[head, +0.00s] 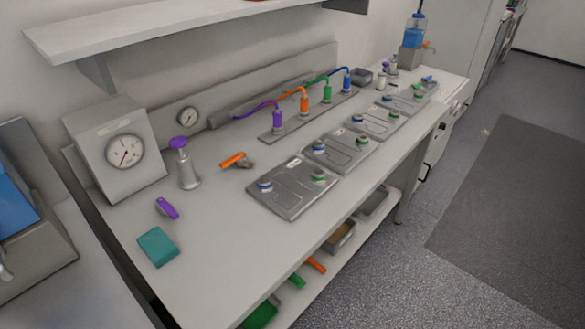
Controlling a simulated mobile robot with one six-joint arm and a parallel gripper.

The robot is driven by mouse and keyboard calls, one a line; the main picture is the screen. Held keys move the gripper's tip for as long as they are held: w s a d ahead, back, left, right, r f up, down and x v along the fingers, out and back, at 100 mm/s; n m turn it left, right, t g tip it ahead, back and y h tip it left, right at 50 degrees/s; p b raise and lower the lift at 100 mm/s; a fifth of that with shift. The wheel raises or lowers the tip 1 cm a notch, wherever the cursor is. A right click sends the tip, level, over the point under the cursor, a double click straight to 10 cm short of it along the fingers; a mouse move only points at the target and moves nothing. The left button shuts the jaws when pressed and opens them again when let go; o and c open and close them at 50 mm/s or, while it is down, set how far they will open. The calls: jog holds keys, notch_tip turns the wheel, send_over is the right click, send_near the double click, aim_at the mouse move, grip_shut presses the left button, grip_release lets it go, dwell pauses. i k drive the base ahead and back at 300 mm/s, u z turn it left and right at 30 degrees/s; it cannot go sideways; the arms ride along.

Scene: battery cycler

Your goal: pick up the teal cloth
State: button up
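The teal cloth (158,246) lies flat on the grey bench top, near its left end, as a small folded rectangle. A purple-handled item (167,208) lies just behind it, apart from it. The cloth is fully visible and nothing covers it. My gripper is not in the head view.
A dial gauge box (116,150), a purple-topped plunger (187,165) and an orange-handled item (236,160) stand or lie behind the cloth. Several flat grey plates (290,200) line the bench to the right. A shelf (170,32) overhangs the back. The bench (215,255) is clear right of the cloth.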

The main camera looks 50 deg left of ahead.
aim_at(157, 246)
jog(key=i, duration=0.9)
jog(key=u, duration=0.85)
jog(key=k, duration=0.1)
jog(key=u, duration=2.85)
jog(key=i, duration=0.95)
jog(key=u, duration=0.2)
jog(key=k, duration=0.65)
jog(key=z, duration=0.2)
